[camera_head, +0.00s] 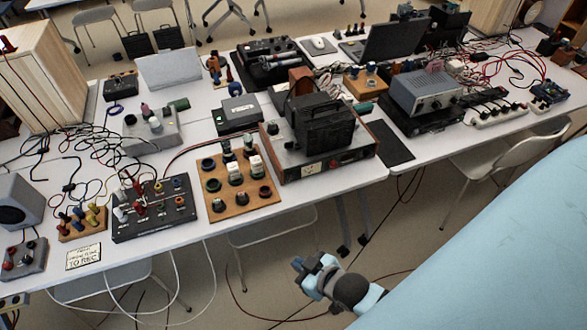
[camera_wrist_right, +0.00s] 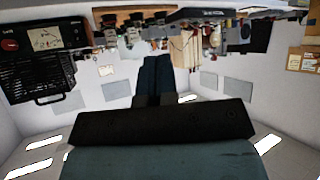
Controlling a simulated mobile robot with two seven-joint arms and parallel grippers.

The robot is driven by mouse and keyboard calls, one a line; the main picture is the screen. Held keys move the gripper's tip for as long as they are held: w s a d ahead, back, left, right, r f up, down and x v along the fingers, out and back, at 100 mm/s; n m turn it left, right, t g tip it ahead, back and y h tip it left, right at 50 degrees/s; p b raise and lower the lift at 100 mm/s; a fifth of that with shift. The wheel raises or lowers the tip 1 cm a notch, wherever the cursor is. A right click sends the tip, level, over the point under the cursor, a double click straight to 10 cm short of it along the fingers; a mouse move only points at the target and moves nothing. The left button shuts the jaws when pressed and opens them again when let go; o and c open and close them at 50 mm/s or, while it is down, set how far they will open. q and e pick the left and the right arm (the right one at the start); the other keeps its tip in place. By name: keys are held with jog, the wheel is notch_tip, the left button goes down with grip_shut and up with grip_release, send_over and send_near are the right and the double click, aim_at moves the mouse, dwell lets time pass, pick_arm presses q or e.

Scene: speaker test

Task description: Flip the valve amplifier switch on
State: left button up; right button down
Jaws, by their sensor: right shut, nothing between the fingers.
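The valve amplifier (camera_head: 357,158) stands at the front edge of the table in the head view, a wide unit with a black caged top, a pale meter and a small red part on its front face. Whether that red part is the switch or a lamp I cannot tell. In the right wrist view, which is upside down, its front panel (camera_wrist_right: 45,40) shows at the upper left. My right gripper (camera_head: 303,264) is in front of and below the table edge, apart from the amplifier. Its dark fingers (camera_wrist_right: 153,72) are shut and empty. My left gripper is not in view.
A wooden board with several tubes and sockets (camera_head: 216,208) lies left of the amplifier. A dark mat (camera_head: 391,142) lies to its right. Loose cables cover the left of the table. A chair (camera_head: 500,147) stands at the right.

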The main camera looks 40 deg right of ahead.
pick_arm(q)
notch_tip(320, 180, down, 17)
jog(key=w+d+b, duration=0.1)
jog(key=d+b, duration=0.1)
jog(key=b, duration=2.3)
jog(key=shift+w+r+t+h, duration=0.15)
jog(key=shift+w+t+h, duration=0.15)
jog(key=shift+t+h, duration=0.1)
pick_arm(e)
jog(key=w+d+f+n+t+h, duration=0.7)
jog(key=w+d+f+n+t, duration=0.1)
jog(key=w+d+n, duration=0.4)
jog(key=shift+w+d+f+h, duration=0.4)
jog(key=shift+w+d+f, duration=0.25)
jog(key=shift+f, duration=0.15)
jog(key=shift+w, duration=0.1)
pick_arm(q)
jog(key=p, duration=0.2)
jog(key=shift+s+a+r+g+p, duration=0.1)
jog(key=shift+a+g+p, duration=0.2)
pick_arm(e)
send_near(291, 176)
jog(key=x, duration=0.7)
jog(key=shift+w+r, duration=0.2)
jog(key=shift+w, duration=0.05)
